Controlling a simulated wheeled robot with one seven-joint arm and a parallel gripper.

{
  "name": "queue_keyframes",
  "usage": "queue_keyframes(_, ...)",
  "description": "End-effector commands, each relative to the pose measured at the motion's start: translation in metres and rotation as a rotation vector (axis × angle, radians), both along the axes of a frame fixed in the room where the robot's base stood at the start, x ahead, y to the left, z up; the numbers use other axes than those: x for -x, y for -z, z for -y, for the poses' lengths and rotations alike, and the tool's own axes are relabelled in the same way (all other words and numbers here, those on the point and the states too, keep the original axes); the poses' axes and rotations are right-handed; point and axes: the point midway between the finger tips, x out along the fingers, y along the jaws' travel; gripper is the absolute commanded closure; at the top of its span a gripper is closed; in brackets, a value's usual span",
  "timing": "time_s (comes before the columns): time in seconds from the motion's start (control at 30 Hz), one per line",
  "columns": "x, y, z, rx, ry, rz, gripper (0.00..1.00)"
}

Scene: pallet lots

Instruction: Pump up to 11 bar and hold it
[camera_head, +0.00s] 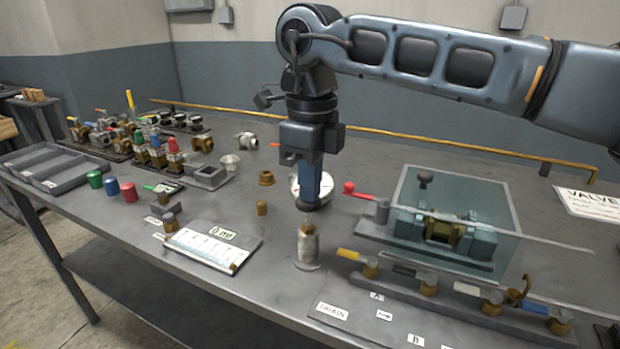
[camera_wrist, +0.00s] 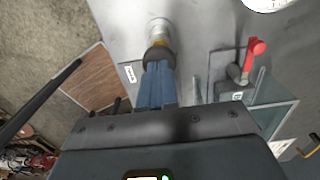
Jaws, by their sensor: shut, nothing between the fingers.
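My gripper (camera_head: 312,205) points down with its blue fingers shut and empty, seen also in the wrist view (camera_wrist: 158,58). Directly below the fingertips stands a small upright metal cylinder (camera_head: 308,250) with a narrower top. It also shows past the fingertips in the wrist view (camera_wrist: 160,27); I cannot tell whether they touch it. A round white dial (camera_head: 297,186), probably a gauge, is partly hidden behind the gripper, so no reading shows. Its edge is in the wrist view (camera_wrist: 268,3). A red-knobbed lever (camera_head: 349,188) stands right of the gripper; it also shows in the wrist view (camera_wrist: 256,47).
A clear guard box (camera_head: 410,195) covers a brass and dark fitting (camera_head: 440,232) on the right. In front is a row of coloured-handle valves (camera_head: 428,283) with a DRAIN label. A white chart card (camera_head: 208,247), loose brass fittings and grey trays (camera_head: 75,175) lie left.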

Motion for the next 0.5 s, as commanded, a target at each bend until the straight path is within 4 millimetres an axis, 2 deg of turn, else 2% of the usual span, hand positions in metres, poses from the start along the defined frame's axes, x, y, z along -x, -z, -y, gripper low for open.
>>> queue_keyframes(0.07,0.000,0.004,0.000,0.000,0.000,0.000,1.00)
queue_keyframes(0.3,0.000,0.037,0.000,0.001,0.001,-0.001,1.00)
queue_keyframes(0.5,0.000,0.039,0.001,0.002,0.001,-0.002,1.00)
